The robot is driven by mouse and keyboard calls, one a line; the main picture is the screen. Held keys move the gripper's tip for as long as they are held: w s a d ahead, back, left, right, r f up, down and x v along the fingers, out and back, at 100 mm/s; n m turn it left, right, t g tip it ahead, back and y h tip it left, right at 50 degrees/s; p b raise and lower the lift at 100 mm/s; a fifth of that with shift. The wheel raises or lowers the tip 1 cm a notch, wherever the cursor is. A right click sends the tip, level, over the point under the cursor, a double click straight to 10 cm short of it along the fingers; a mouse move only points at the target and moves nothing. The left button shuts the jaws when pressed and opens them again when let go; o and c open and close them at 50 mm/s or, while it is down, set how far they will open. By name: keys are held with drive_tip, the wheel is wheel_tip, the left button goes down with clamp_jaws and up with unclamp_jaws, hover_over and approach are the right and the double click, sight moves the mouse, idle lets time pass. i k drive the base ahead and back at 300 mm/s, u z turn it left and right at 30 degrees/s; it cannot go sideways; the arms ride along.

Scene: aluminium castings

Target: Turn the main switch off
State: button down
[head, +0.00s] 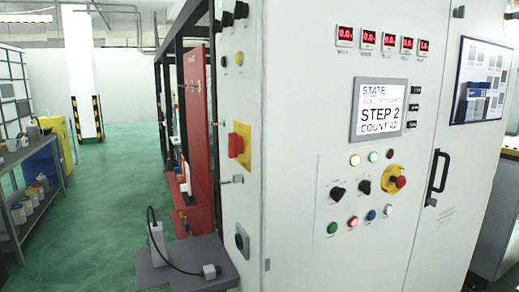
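A large light-grey control cabinet (308,100) fills the middle and right of the head view. On its narrow left face is a red switch handle on a yellow plate (245,158), which looks like the main switch. The handle (238,143) sticks out from the plate; its exact setting is hard to tell at this angle. On the front, a red mushroom button (400,182) sits on a round yellow base. The screen (379,110) is lit and reads "STEP 2", and the red number displays (367,37) are lit. My gripper is not in view.
A grey ledge (190,258) with a white device and black cable juts out below the switch. A black door handle (437,178) sticks out at the right. The green floor (110,215) is open at left, beside a workbench (32,192) with containers.

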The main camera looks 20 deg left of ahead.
sight(236, 144)
drive_tip(key=u, duration=2.6)
drive_tip(key=i, duration=0.8)
drive_tip(key=z, duration=1.55)
